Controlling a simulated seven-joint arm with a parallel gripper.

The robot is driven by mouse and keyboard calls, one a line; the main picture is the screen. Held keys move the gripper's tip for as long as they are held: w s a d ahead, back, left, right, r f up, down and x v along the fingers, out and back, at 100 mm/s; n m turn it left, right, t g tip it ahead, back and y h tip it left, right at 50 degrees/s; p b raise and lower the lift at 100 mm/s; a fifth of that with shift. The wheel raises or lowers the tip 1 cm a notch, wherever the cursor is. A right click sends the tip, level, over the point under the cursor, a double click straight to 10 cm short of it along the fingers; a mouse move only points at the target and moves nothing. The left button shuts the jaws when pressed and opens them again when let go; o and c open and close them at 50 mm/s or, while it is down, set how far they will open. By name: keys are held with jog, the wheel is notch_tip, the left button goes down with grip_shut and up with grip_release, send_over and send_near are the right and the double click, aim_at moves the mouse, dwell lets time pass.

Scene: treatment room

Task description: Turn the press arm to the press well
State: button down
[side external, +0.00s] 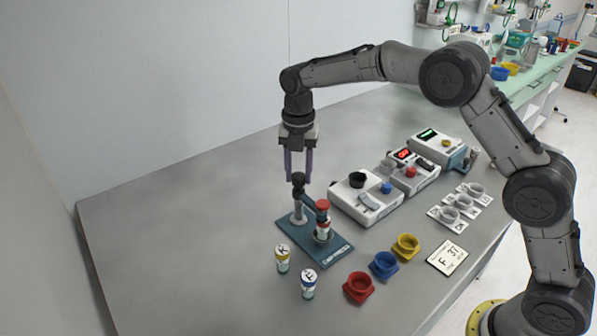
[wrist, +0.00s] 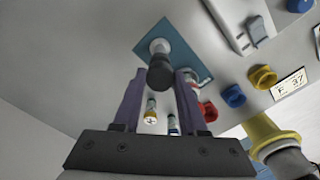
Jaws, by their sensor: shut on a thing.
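The press stands on a blue base plate (side external: 334,251), with a pale post (side external: 298,215) and a dark knob (side external: 298,180) on top. A dark press arm (side external: 311,201) runs from the post toward a red-topped head (side external: 322,205). Under that head a vial with a red band (side external: 322,229) stands at the press well, which it mostly hides. My gripper (side external: 299,177) points down from above, its purple fingers shut on the knob. In the wrist view the dark knob (wrist: 160,76) sits between the fingertips, and the base plate (wrist: 149,42) lies beyond; my fingers hide part of the press arm.
Two labelled vials, K (side external: 283,262) and F (side external: 308,286), stand in front of the plate. Red (side external: 358,289), blue (side external: 383,266) and yellow (side external: 405,247) cups and a card (side external: 447,258) lie to the right. White devices (side external: 366,198) stand behind. The table's left side is clear.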

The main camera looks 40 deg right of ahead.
jog(key=shift+r+n, duration=0.15)
jog(key=shift+n, duration=0.25)
jog(key=shift+c, duration=2.2)
grip_release()
notch_tip(320, 180, up, 14)
